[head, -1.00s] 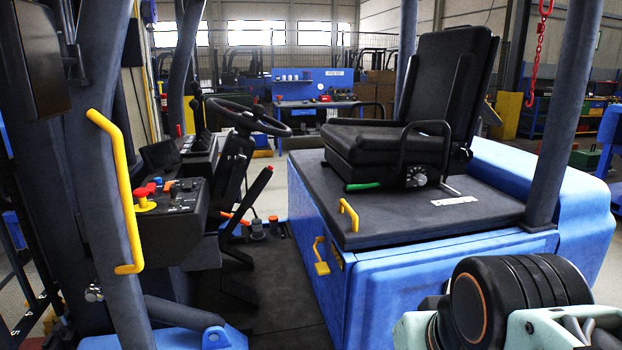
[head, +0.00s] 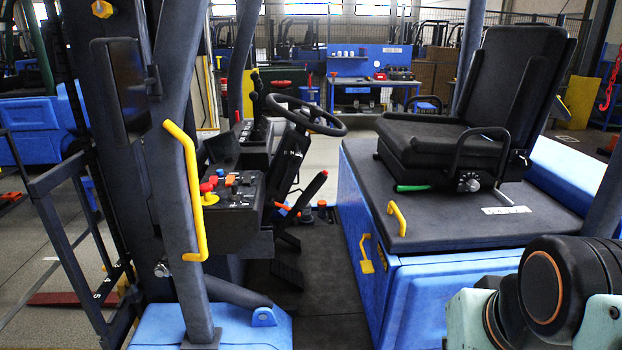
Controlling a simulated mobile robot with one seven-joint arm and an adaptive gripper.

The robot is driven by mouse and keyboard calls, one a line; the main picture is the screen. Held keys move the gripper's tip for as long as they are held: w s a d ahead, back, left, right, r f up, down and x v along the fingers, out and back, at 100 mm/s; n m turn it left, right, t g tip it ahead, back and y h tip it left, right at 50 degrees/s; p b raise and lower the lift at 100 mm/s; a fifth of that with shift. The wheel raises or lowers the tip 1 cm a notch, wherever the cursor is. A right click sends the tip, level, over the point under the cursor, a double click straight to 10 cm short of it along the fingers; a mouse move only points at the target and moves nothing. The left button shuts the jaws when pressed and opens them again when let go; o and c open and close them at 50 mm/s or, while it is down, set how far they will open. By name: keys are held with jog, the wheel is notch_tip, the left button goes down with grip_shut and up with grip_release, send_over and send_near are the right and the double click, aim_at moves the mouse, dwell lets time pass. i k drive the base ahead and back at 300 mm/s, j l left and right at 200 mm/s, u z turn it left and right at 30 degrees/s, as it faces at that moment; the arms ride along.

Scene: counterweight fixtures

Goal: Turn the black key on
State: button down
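The forklift's control panel (head: 238,198) is left of centre, below the steering wheel. It carries a red mushroom button (head: 207,188) on a yellow base, an orange control (head: 230,180) and several small dark controls. The black key is too small and dark to pick out for certain among them. My gripper is not in view. Only links of my own arm show at the lower right, beside the blue seat housing and well apart from the panel.
A dark pillar with a yellow grab handle (head: 188,190) stands just left of the panel. The steering wheel (head: 304,115) and a lever with a red tip (head: 312,190) are to its right. The black seat (head: 450,140) tops a blue housing (head: 440,290). The dark footwell floor (head: 325,265) is clear.

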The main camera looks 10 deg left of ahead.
aim_at(235, 189)
jog(key=i+j, duration=0.95)
jog(key=j, duration=0.15)
jog(key=j+z, duration=0.1)
jog(key=j, duration=0.6)
jog(key=l+u, duration=0.1)
jog(key=l, duration=0.55)
